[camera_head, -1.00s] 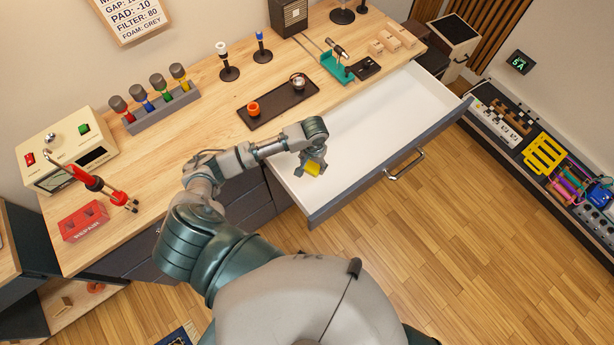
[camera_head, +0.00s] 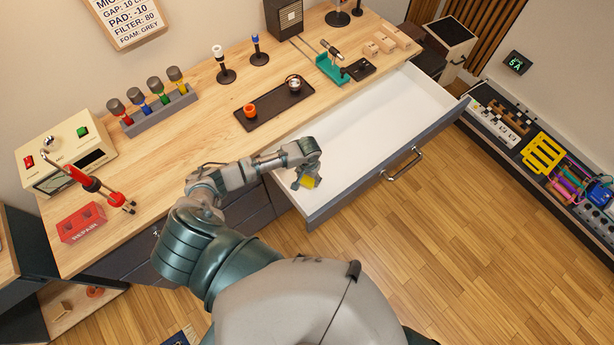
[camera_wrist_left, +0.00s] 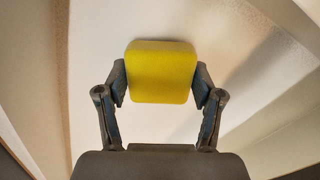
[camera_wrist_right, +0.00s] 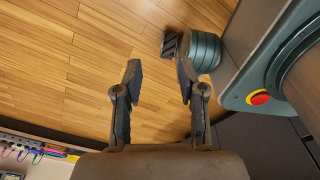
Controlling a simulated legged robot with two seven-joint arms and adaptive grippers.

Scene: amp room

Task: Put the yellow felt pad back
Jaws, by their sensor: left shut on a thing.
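The yellow felt pad (camera_wrist_left: 162,72) is held between both fingers of my left gripper (camera_wrist_left: 162,82) in the left wrist view. In the head view, my left gripper (camera_head: 305,180) is over the near left end of the open white drawer (camera_head: 372,130), with the yellow pad (camera_head: 308,183) at its tips. The drawer's pale floor lies behind the pad; I cannot tell whether the pad touches it. My right gripper (camera_wrist_left: 162,82) is not seen in the head view; in the right wrist view, the right gripper (camera_wrist_right: 158,82) is open and empty above the wooden floor.
The drawer is otherwise empty. A red repair box (camera_head: 82,223) is at the left.

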